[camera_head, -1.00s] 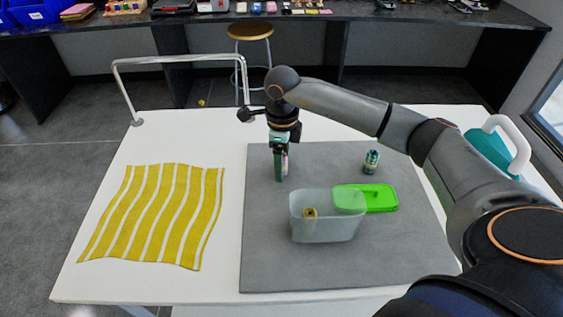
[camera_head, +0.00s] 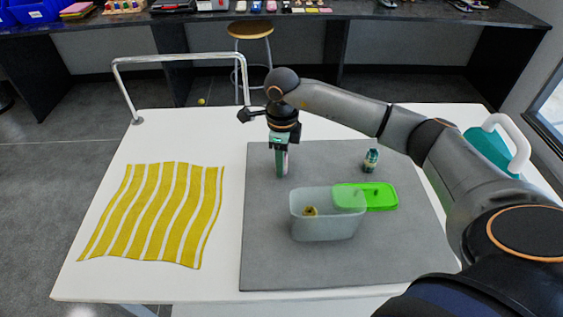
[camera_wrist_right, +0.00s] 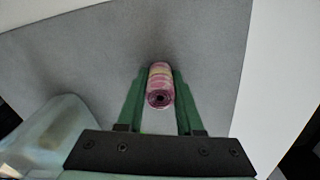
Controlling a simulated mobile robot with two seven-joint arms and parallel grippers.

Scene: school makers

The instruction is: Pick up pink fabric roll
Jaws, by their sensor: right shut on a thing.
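The pink fabric roll (camera_wrist_right: 160,84) is between the green fingers of my right gripper (camera_wrist_right: 159,90) in the right wrist view, its end with a dark hole facing the camera. The fingers are shut on it. In the head view my right gripper (camera_head: 282,164) points down over the back left part of the grey mat (camera_head: 390,255); there the fingers hide the roll. Whether the roll still touches the mat I cannot tell. My left gripper is not in view.
A clear bin (camera_head: 328,222) with a small yellow item inside stands on the mat, beside a green lid (camera_head: 380,198). A small teal bottle (camera_head: 371,160) stands behind the lid. A yellow striped cloth (camera_head: 155,215) lies left. A metal rail (camera_head: 180,59) rises at the back left.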

